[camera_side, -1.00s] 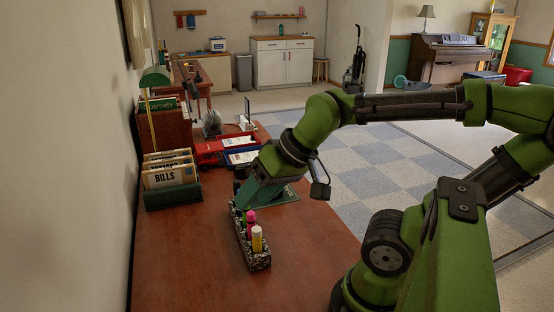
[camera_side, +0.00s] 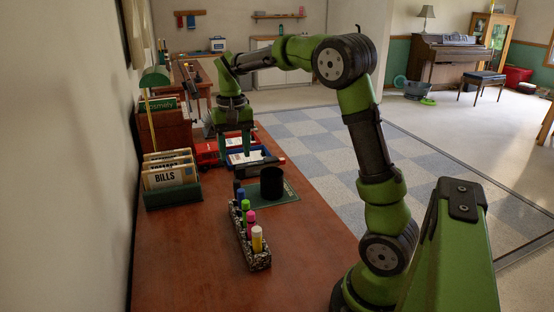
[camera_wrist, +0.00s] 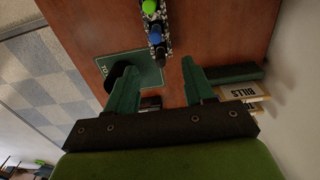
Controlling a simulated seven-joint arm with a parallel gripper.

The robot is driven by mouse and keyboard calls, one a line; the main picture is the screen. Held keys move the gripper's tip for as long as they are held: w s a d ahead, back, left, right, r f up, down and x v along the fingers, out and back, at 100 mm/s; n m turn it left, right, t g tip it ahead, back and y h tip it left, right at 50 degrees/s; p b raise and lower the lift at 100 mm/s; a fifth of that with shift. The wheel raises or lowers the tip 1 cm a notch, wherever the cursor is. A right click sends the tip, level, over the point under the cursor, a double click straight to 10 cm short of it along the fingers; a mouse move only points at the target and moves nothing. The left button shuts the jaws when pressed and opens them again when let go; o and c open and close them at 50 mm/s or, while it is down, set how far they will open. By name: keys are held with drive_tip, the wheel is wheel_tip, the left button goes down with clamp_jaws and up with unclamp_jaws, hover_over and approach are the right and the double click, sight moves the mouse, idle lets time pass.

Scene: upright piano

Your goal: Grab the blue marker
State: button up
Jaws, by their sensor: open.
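The blue marker (camera_side: 241,195) stands in a speckled holder (camera_side: 260,262) on the wooden desk, between a green marker (camera_side: 245,206) and a black one (camera_side: 237,184). Pink (camera_side: 251,218) and yellow-and-white (camera_side: 257,240) markers stand nearer the front. My gripper (camera_side: 235,155) is open and empty, raised behind the holder, over the area of the trays. In the wrist view the blue marker (camera_wrist: 155,37) shows just beyond the fingertips (camera_wrist: 158,66), roughly in line with the gap between them, with the black marker closer.
A black cup (camera_side: 271,184) stands on a green mat (camera_side: 288,197) right of the holder. A letter sorter marked BILLS (camera_side: 172,196) stands at the left by the wall. Red (camera_side: 207,154) and blue trays (camera_side: 262,154) lie behind. The desk's front is clear.

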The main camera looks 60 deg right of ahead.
sight(241, 189)
wheel_tip(241, 189, down, 10)
drive_tip(key=shift+s, duration=0.1)
drive_tip(key=shift+s+d+f, duration=0.1)
drive_tip(key=shift+s+f, duration=0.1)
drive_tip(key=shift+f, duration=1.1)
drive_tip(key=shift+s+d+f, duration=0.1)
drive_tip(key=shift+s+f, duration=0.05)
drive_tip(key=shift+f, duration=1.15)
clamp_jaws()
